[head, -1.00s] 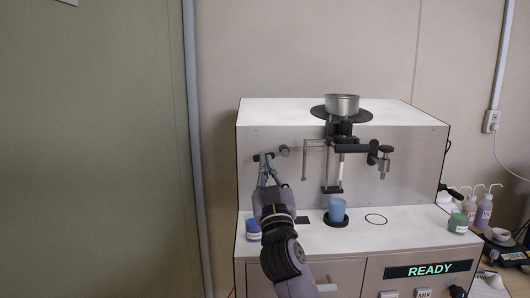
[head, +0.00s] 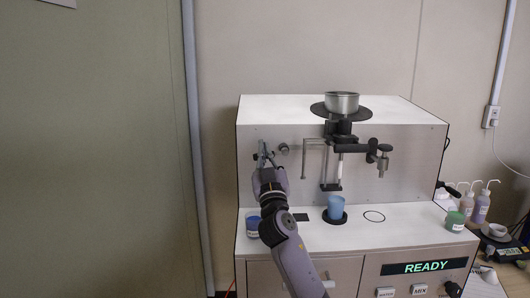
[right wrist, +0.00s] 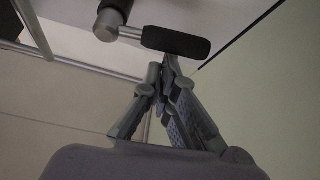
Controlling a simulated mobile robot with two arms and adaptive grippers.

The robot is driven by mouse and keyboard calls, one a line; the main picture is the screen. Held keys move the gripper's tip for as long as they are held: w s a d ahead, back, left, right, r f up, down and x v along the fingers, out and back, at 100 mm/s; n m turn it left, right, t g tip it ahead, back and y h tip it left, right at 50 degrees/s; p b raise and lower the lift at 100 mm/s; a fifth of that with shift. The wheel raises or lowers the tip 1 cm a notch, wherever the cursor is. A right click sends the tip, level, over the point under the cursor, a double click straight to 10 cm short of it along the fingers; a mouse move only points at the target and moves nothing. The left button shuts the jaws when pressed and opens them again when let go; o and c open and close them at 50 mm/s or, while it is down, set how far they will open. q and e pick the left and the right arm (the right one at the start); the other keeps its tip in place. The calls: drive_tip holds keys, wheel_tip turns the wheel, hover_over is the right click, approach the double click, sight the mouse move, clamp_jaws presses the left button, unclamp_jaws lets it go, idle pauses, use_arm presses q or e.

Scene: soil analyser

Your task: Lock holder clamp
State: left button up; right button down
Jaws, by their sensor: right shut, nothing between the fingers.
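The clamp on the left of the analyser's front panel has a round dark knob (head: 283,148) and a black bar handle, mostly hidden by my fingers in the head view. In the right wrist view the black handle (right wrist: 176,42) sits crosswise on a silver rod, with the dark knob (right wrist: 110,18) to its left. My right gripper (head: 264,152) is in front of the handle. In the right wrist view its fingertips (right wrist: 168,66) are together just below the handle, empty; I cannot tell whether they touch it. My left gripper is not in view.
The white analyser (head: 400,107) carries a metal pan (head: 341,103) on top. A thin metal bracket (head: 304,160) stands right of the clamp. A blue cup (head: 336,206) and a blue jar (head: 253,229) stand on the deck. The display (head: 427,267) reads READY.

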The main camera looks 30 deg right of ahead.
idle(0.3)
drive_tip(key=shift+f+n+y+p, duration=0.15)
drive_tip(key=shift+n+y+p, duration=0.25)
drive_tip(key=shift+n, duration=0.2)
drive_tip(key=shift+f+n+t+y+p, duration=0.2)
drive_tip(key=shift+n+t+y+p, duration=0.1)
drive_tip(key=shift+n+y, duration=0.4)
wheel_tip(320, 180, down, 6)
drive_tip(key=s+d+n+g+y+p, duration=0.1)
drive_tip(key=d+n+g+y+p, duration=0.1)
drive_tip(key=n+y+p, duration=0.5)
drive_tip(key=n+p, duration=0.4)
drive_tip(key=n, duration=0.3)
drive_tip(key=shift+s+d, duration=0.3)
drive_tip(key=shift+s, duration=0.05)
drive_tip(key=shift+s+d+f, duration=0.1)
drive_tip(key=shift+s+d, duration=0.05)
drive_tip(key=shift+d, duration=0.1)
